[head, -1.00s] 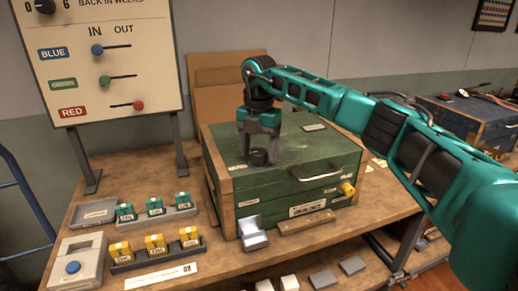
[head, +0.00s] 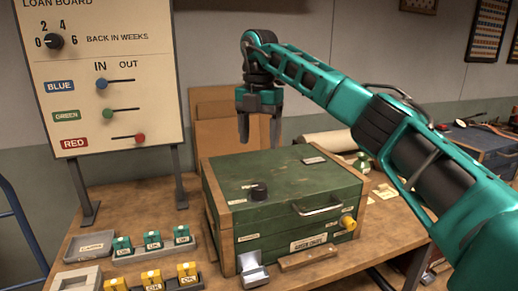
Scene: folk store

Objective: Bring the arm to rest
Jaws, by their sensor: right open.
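My right gripper (head: 260,138) hangs above the back of the green chest, fingers pointing down, apart and empty. Its teal arm comes in from the right. The green chest (head: 300,180) stands on the bench, with a dark round knob (head: 259,192) on its top. The gripper is clear of the knob, above and behind it in the picture. The chest's front has a metal handle (head: 318,209) and a yellow knob (head: 348,222). My left gripper is not in view.
The loan board (head: 100,75) stands at the left with a dial and sliders. Trays with teal blocks (head: 152,240) and yellow blocks (head: 152,279) lie at the front left. Cardboard (head: 215,130) leans behind the chest.

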